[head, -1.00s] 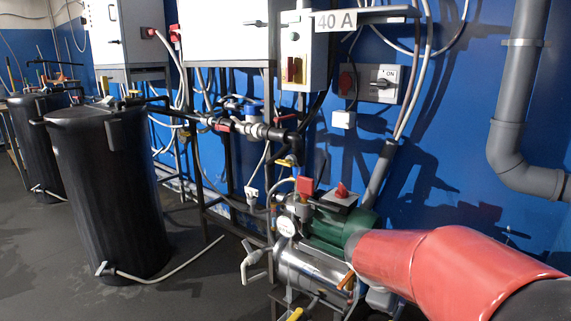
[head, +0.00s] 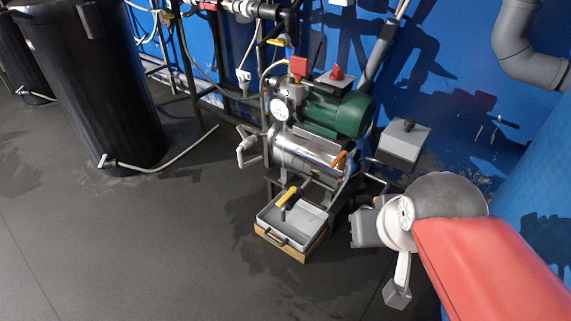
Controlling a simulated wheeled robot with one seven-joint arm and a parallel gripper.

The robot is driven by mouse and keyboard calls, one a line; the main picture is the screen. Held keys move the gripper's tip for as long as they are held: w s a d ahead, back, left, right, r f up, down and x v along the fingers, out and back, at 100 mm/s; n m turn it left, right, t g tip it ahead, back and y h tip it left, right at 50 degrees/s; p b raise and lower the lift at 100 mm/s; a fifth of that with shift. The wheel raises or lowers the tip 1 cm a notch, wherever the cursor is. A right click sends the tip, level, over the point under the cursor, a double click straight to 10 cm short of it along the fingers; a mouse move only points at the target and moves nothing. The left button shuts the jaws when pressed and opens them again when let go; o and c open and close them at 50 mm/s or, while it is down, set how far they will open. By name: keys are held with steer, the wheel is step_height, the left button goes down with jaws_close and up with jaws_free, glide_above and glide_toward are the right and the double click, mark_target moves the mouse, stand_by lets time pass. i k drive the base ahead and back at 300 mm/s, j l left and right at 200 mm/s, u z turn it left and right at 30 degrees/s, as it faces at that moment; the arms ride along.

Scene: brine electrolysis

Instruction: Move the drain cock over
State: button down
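A yellow-handled cock (head: 288,196), which looks like the drain cock, hangs at the lower front of the steel vessel (head: 302,152), over a shallow grey tray (head: 308,222). Its handle slants up to the right. An orange lever (head: 338,160) sits at the vessel's right end; I cannot tell its part. My gripper (head: 372,230) is at the lower right, beyond the end of my red arm, to the right of the tray and apart from the cock. My wrist hides part of it, and its finger opening does not show clearly.
The green pump motor (head: 338,112) and a gauge (head: 280,108) sit above the vessel on a dark frame. A grey box with a black knob (head: 402,145) is right of the vessel. Black tanks (head: 88,90) stand left. The floor before the tray is clear.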

mark_target(293, 190)
steer(key=i+j, duration=0.35)
steer(key=j, duration=0.15)
steer(key=i+j, duration=0.35)
steer(key=j, duration=0.15)
steer(key=l+z, duration=0.05)
